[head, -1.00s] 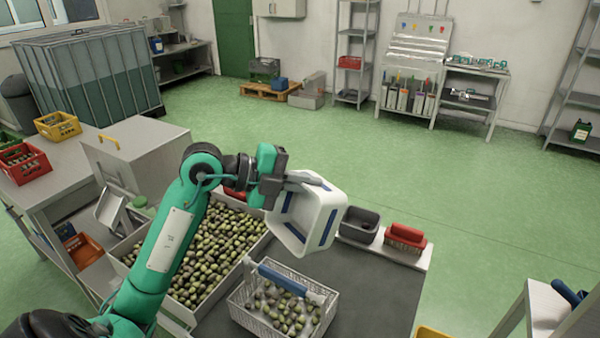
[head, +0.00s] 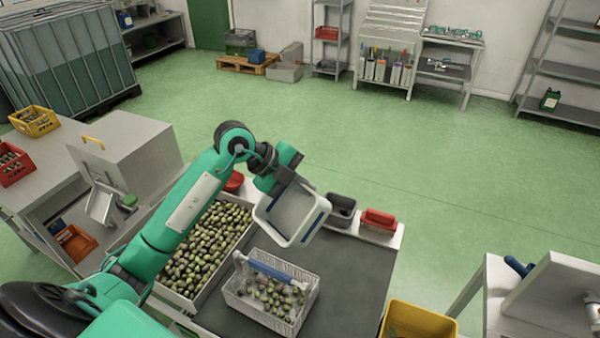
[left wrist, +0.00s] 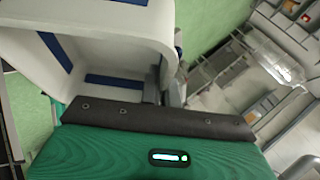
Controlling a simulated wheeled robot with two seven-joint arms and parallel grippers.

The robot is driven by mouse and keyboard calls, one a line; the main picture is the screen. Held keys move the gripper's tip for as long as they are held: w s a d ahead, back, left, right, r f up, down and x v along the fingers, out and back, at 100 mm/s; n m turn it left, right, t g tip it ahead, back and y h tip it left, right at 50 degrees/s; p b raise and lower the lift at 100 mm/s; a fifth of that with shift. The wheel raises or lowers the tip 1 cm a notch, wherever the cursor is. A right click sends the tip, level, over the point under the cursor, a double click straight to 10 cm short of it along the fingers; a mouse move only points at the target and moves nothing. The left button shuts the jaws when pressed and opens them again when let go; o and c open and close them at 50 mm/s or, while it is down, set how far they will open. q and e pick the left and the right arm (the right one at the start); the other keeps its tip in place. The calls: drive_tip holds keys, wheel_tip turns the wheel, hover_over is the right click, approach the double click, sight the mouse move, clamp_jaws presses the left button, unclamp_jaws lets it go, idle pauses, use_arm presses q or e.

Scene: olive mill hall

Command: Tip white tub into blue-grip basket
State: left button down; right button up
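The white tub (head: 276,234) with blue stripes hangs in the air, tilted, just behind and above the basket. Its inside shows pale and I see no olives in it. My left gripper (head: 291,183) is shut on the tub's upper edge. In the left wrist view the tub (left wrist: 130,50) fills the upper left, with the gripper's fingers (left wrist: 165,85) at its wall. The blue-grip basket (head: 262,316), white and slatted with a blue grip bar, stands upright on the dark worktop below, with olives inside. My right gripper is out of view.
A large bin of olives (head: 207,245) lies left of the basket. A dark grey container (head: 341,208) and a red box (head: 378,220) stand at the worktop's back edge. A yellow crate (head: 418,322) is at front right. Dark worktop (head: 357,265) right of the basket is clear.

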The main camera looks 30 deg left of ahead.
sight(311, 198)
use_arm(q)
drive_tip(key=w+f+g+p, duration=0.1)
drive_tip(key=p, duration=0.2)
drive_tip(key=w+f+n+g+y+p, duration=0.1)
drive_tip(key=g+p, duration=0.1)
drive_tip(key=p, duration=0.2)
drive_tip(key=shift+d+f+g+y, duration=0.15)
drive_tip(key=shift+d+g+y, duration=0.15)
drive_tip(key=shift+d, duration=0.05)
wheel_tip(311, 198, down, 4)
drive_tip(key=g, duration=0.1)
drive_tip(key=g+y+p, duration=0.1)
drive_tip(key=g+p, duration=0.1)
drive_tip(key=shift+w+d+f+n, duration=0.15)
drive_tip(key=shift+f+n, duration=0.1)
drive_tip(key=shift+n, duration=0.15)
wheel_tip(311, 198, up, 2)
drive_tip(key=shift+r+y+p, duration=0.25)
drive_tip(key=shift+y+p, duration=0.05)
drive_tip(key=shift+p, duration=0.85)
drive_tip(key=shift+r, duration=0.95)
drive_tip(key=shift+g+b, duration=0.3)
